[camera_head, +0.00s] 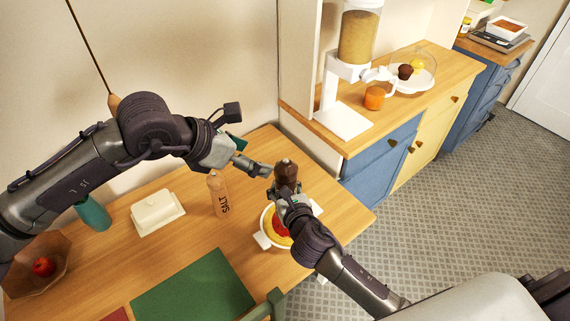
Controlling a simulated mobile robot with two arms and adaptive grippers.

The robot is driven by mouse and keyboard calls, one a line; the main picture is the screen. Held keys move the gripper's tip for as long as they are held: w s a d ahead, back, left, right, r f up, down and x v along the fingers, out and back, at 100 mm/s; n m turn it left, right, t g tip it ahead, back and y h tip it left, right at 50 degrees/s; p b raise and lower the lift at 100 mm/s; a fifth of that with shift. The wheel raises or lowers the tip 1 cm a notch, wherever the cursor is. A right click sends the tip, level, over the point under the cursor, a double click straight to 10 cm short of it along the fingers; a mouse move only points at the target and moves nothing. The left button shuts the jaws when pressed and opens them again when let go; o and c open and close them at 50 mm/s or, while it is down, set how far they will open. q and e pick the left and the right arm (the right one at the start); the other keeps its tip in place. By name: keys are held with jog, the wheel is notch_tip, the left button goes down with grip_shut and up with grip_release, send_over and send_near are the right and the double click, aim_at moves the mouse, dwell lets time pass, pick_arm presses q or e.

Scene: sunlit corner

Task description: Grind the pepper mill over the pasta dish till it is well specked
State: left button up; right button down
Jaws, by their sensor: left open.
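The dark brown pepper mill (287,172) is upright above the white two-handled pasta dish (262,240), which shows yellow and red food. My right gripper (284,189) is around the mill's lower part and appears shut on it. Its wrist hides much of the dish, so specks on the food cannot be told. My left gripper (259,170) is open, its fingertips just left of the mill's upper part; whether they touch it cannot be told.
A light wooden salt mill (217,195), a white butter dish (158,213), a teal cup (93,214) and a bowl (38,277) with a red fruit stand on the wooden table (185,255). A green mat (196,290) lies in front. A counter (440,75) with a dispenser (357,45) stands behind.

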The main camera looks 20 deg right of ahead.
aim_at(281, 165)
pick_arm(q)
jog(key=x, duration=1.2)
jog(key=shift+s+d, duration=0.1)
jog(key=shift+d, duration=0.05)
jog(key=c, duration=1.2)
